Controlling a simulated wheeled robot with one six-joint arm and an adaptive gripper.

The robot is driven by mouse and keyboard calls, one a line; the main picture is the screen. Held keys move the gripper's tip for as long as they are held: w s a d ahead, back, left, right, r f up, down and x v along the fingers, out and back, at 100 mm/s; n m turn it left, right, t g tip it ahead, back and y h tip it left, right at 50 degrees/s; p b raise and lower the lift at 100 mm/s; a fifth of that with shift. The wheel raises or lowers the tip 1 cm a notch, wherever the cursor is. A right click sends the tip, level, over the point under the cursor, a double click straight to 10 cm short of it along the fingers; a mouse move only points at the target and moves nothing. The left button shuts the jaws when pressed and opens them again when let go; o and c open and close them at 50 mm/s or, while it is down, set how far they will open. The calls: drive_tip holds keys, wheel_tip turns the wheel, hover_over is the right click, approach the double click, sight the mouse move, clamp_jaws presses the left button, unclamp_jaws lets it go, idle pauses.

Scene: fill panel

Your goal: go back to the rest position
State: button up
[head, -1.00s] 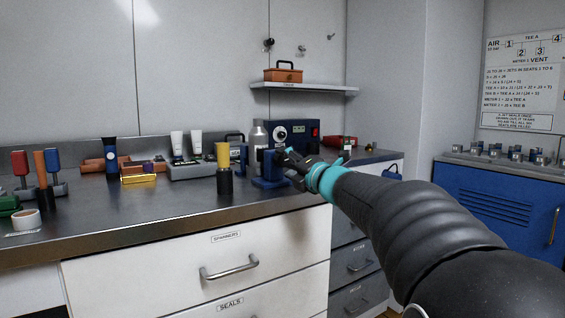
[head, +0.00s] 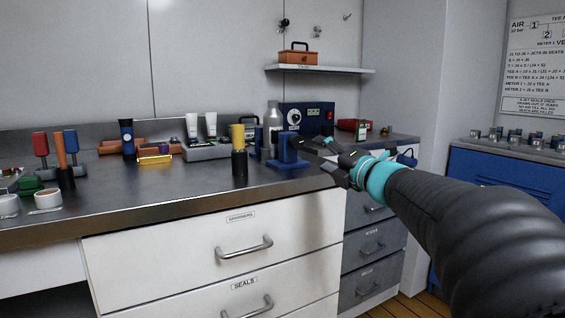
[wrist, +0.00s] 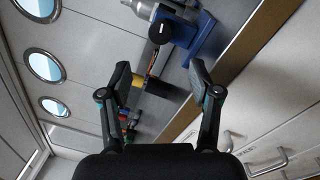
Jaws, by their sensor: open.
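My gripper (head: 313,153) is open and empty above the right part of the steel bench top, just right of a blue stand (head: 287,156). In the wrist view its two fingers (wrist: 160,78) are spread wide with nothing held between them. The blue stand also shows in the wrist view (wrist: 207,42), beyond the fingertips. I cannot tell the exact gap between gripper and stand. My arm reaches in from the lower right of the head view.
A dark blue box with a dial (head: 307,117) is behind. Drawers (head: 240,245) lie below the bench edge. A blue cabinet (head: 475,172) stands at right.

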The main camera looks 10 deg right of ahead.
drive_tip(key=s+d+f+m+g+h, duration=0.2)
drive_tip(key=d+f+m+g+h, duration=0.1)
drive_tip(key=d+f+m+h, duration=0.85)
drive_tip(key=s+d+f+m+g, duration=0.1)
drive_tip(key=s+f+m+g, duration=0.3)
drive_tip(key=m, duration=0.5)
drive_tip(key=s+a+f+m+g+y, duration=0.1)
drive_tip(key=s+a+f+m+g, duration=0.2)
drive_tip(key=s+a+f, duration=0.35)
drive_tip(key=s+a+f+m+g+y, duration=0.2)
drive_tip(key=s+a+f+m, duration=0.15)
drive_tip(key=s, duration=0.55)
drive_tip(key=s+a+f+y, duration=0.3)
drive_tip(key=s+a, duration=0.6)
drive_tip(key=a, duration=0.2)
drive_tip(key=shift+s+a+n, duration=0.15)
drive_tip(key=shift+a+n, duration=0.1)
drive_tip(key=shift+n, duration=0.15)
drive_tip(key=shift+c, duration=0.2)
